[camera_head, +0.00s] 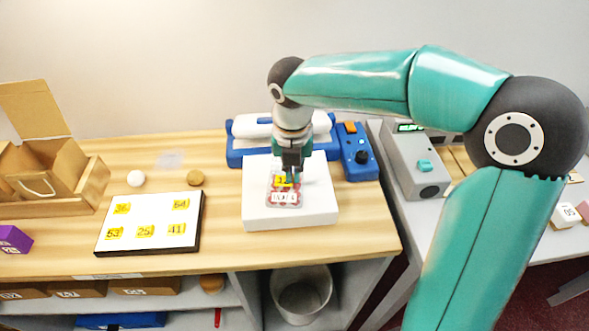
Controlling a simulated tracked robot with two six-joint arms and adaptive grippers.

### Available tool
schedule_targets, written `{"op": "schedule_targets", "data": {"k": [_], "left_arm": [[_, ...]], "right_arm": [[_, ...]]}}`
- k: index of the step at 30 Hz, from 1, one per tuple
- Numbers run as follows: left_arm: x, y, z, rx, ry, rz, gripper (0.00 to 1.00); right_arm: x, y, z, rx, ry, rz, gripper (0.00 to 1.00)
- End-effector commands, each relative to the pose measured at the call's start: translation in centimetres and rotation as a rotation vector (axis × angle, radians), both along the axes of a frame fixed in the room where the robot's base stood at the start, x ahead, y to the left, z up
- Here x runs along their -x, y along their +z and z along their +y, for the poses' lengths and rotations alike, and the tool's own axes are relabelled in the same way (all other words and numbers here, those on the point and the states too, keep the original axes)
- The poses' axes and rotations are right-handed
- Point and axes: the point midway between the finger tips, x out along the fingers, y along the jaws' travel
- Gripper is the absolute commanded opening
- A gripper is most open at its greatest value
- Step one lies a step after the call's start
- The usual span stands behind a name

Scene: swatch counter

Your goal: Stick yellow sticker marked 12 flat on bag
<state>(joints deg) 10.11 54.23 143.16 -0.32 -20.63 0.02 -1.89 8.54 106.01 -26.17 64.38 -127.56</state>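The small clear bag (285,198), with red contents and a white label, lies on a white block (318,208) at the middle of the counter. A yellow sticker (283,182) shows on or just above the bag's upper part; its number is partly covered and I cannot read it surely. My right gripper (291,176) points down from above, its fingertips at the sticker. I cannot tell whether the fingers are shut on it or whether it lies flat. The white sticker board (150,222) at the left bears yellow stickers that seem marked 36, 54, 53, 25 and 41. My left gripper is out of view.
A blue and white machine (237,155) stands behind the block, with a blue control box (358,160) to its right. A bin (301,295) stands below.

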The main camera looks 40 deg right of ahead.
Motion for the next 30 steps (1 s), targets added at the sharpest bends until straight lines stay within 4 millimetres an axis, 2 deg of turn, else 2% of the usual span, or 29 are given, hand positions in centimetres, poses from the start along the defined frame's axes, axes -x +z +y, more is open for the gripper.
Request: {"op": "schedule_targets", "data": {"k": [30], "left_arm": [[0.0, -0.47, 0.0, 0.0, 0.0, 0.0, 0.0]], "right_arm": [[-0.02, -0.76, 0.05, 0.0, 0.001, 0.0, 0.0]]}}
